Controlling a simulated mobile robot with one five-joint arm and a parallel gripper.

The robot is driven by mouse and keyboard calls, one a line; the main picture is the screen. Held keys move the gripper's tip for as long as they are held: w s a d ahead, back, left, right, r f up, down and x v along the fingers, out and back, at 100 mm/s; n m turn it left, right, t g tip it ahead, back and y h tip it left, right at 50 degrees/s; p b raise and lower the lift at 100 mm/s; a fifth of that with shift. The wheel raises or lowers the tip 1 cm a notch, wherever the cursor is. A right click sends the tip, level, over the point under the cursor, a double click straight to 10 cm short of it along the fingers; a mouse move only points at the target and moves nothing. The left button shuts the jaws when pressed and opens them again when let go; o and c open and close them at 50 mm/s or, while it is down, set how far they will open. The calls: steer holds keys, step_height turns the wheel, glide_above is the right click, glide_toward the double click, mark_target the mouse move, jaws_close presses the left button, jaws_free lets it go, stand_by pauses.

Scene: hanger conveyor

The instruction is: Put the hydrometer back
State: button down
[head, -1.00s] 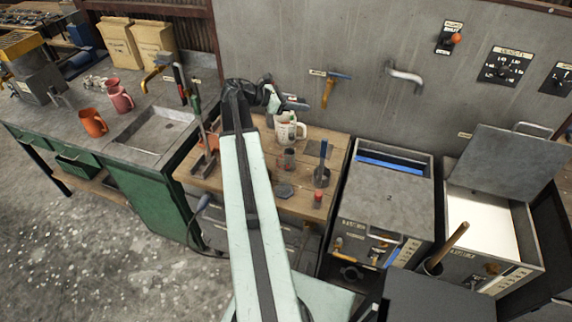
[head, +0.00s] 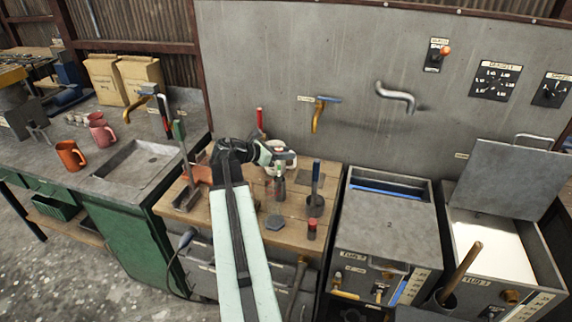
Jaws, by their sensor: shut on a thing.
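My gripper (head: 286,157) is above the wooden bench, in front of the white jug (head: 266,160), and hides much of it. It is shut on what I take to be the hydrometer, which is too small and covered to make out clearly. A small dark glass cylinder (head: 279,188) stands upright on the bench just under the gripper. I cannot tell whether the held thing reaches into it.
A grey pot with a blue-handled tool (head: 315,205) and a red-capped bottle (head: 312,229) stand right of the cylinder. A dark flat disc (head: 275,222) lies in front. A holder with upright tools (head: 187,198) is at left. Tank 2 (head: 388,222) stands to the right.

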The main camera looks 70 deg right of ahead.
mark_target(279, 171)
step_height(279, 171, down, 4)
steer(key=b, duration=0.2)
steer(key=shift+r+b, duration=0.25)
steer(key=shift+b, duration=0.1)
steer(key=c, duration=1.5)
jaws_free()
steer(key=shift+f, duration=0.1)
steer(key=shift+c, duration=0.2)
steer(key=o, duration=0.4)
